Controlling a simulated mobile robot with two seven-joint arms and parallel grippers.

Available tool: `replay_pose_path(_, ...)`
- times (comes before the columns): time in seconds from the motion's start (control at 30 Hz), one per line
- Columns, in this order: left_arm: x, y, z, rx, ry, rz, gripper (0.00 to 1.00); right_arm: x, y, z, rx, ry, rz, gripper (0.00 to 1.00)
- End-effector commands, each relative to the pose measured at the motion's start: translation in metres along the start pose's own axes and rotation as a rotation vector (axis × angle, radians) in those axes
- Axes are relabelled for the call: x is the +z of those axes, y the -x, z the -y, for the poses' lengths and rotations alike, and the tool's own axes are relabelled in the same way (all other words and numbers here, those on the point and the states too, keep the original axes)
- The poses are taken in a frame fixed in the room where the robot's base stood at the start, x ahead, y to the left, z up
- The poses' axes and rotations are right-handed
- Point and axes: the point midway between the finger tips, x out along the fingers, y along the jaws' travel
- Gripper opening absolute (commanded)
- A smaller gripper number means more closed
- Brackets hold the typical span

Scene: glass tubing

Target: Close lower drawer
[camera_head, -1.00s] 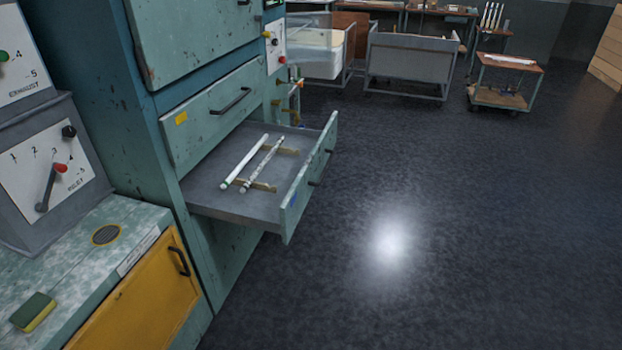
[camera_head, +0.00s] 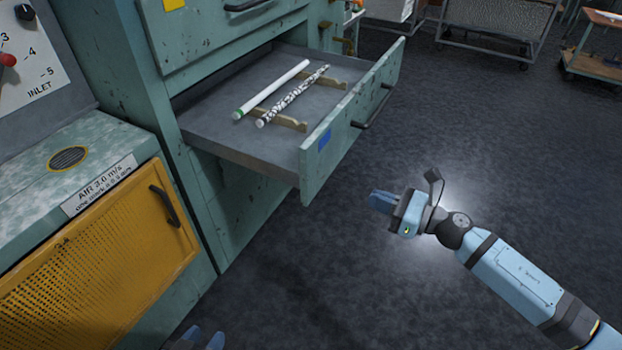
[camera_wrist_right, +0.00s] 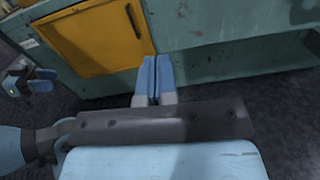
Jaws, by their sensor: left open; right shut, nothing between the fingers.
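The lower drawer (camera_head: 345,125) of the green cabinet is pulled well out in the head view. Its front panel has a dark handle (camera_head: 374,108) and a blue label. Inside, a white tube (camera_head: 271,90) and a speckled tube (camera_head: 293,97) lie on two brown rests. My right gripper (camera_head: 376,201) is shut and empty, in front of and below the drawer front, apart from it. It also shows shut in the right wrist view (camera_wrist_right: 153,80). My left gripper (camera_head: 203,340) shows only its fingertips at the bottom edge of the head view; in the wrist view (camera_wrist_right: 28,83) it is open at left.
A yellow cupboard door (camera_head: 100,265) with a dark handle is at the left, under a worn counter (camera_head: 100,150). The upper drawer (camera_head: 230,35) is shut. A trolley (camera_head: 597,60) and metal carts stand far back. The floor right of the drawer is clear.

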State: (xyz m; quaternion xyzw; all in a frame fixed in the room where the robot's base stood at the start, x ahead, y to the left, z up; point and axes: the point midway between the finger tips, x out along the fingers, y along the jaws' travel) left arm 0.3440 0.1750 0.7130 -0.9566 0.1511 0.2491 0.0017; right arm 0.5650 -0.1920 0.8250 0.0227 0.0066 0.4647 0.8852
Motion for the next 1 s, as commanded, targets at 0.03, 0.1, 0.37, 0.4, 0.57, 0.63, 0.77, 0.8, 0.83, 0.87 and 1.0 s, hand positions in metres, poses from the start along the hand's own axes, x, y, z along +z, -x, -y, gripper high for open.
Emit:
replay_pose_path(0.03, 0.003, -0.001, 0.000, 0.001, 0.000, -0.001, 0.43, -0.003, 0.000, 0.002, 0.007, 0.031, -0.008, 0.00)
replay_pose_path(0.1, 0.002, -0.001, 0.000, 0.001, 0.000, -0.001, 0.43, -0.002, -0.003, 0.003, 0.012, 0.050, -0.012, 0.00)
replay_pose_path(0.37, 0.000, 0.000, 0.000, -0.001, -0.001, 0.002, 0.43, 0.000, -0.043, 0.002, 0.012, 0.049, -0.008, 0.00)
replay_pose_path(0.4, 0.000, 0.000, 0.000, -0.001, -0.001, 0.002, 0.43, 0.001, -0.052, 0.002, 0.012, 0.049, -0.008, 0.00)
replay_pose_path(0.57, 0.000, 0.000, 0.001, -0.002, -0.002, 0.004, 0.43, -0.001, -0.087, 0.002, 0.011, 0.047, -0.008, 0.00)
replay_pose_path(0.63, 0.000, 0.000, 0.001, -0.002, -0.002, 0.005, 0.43, -0.001, -0.101, 0.001, 0.012, 0.047, -0.008, 0.00)
replay_pose_path(0.77, 0.001, 0.000, 0.001, -0.003, -0.002, 0.005, 0.43, -0.002, -0.121, 0.001, 0.010, 0.045, -0.009, 0.00)
replay_pose_path(0.8, 0.001, 0.000, 0.001, -0.003, -0.002, 0.005, 0.43, -0.002, -0.126, 0.001, 0.010, 0.045, -0.009, 0.00)
replay_pose_path(0.83, 0.001, 0.000, 0.001, -0.003, -0.002, 0.005, 0.43, -0.002, -0.129, 0.001, 0.010, 0.045, -0.009, 0.00)
replay_pose_path(0.87, 0.001, 0.000, 0.001, -0.003, -0.002, 0.005, 0.43, -0.002, -0.132, 0.001, 0.010, 0.045, -0.009, 0.00)
replay_pose_path(1.0, 0.001, 0.000, 0.001, -0.003, -0.002, 0.006, 0.43, -0.003, -0.139, 0.001, 0.010, 0.044, -0.010, 0.00)
